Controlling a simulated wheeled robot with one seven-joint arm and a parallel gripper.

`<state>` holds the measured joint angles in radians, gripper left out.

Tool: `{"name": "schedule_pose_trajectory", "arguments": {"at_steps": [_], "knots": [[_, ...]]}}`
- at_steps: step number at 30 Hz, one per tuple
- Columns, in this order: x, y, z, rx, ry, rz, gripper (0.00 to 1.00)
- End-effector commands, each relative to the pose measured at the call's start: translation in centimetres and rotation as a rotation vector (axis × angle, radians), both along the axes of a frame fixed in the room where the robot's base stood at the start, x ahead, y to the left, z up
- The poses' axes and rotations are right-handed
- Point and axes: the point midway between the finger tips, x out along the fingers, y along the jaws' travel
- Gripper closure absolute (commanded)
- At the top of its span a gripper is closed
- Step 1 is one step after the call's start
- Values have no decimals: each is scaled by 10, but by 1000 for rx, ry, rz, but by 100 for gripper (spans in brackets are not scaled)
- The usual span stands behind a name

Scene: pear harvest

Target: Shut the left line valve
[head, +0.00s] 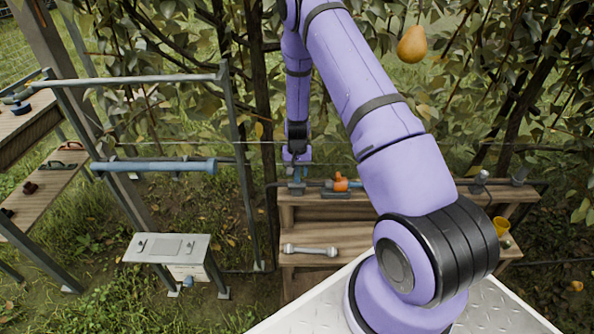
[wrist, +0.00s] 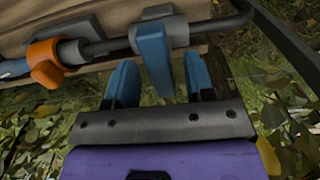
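My gripper (head: 297,170) reaches down over the left end of the bench's upper shelf, at a valve on the dark pipe. In the wrist view my gripper (wrist: 160,75) is open, with a blue finger on each side of the valve's blue lever (wrist: 154,55). A second valve with an orange handle (head: 341,182) is just right of my gripper; this handle shows at the wrist view's left (wrist: 44,62).
A pear (head: 412,44) hangs above right.

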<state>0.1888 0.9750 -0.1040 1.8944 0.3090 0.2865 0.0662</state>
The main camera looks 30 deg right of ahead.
Motion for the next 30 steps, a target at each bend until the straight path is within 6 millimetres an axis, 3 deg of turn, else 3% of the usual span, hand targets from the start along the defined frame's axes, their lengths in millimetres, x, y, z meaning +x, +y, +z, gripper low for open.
{"name": "schedule_pose_trajectory", "arguments": {"at_steps": [8, 21, 30], "knots": [[0, 0, 6, 0, 0, 1, 51], [0, 0, 80, 0, -2, 1, 51], [0, 0, 107, 0, -1, 1, 51]]}}
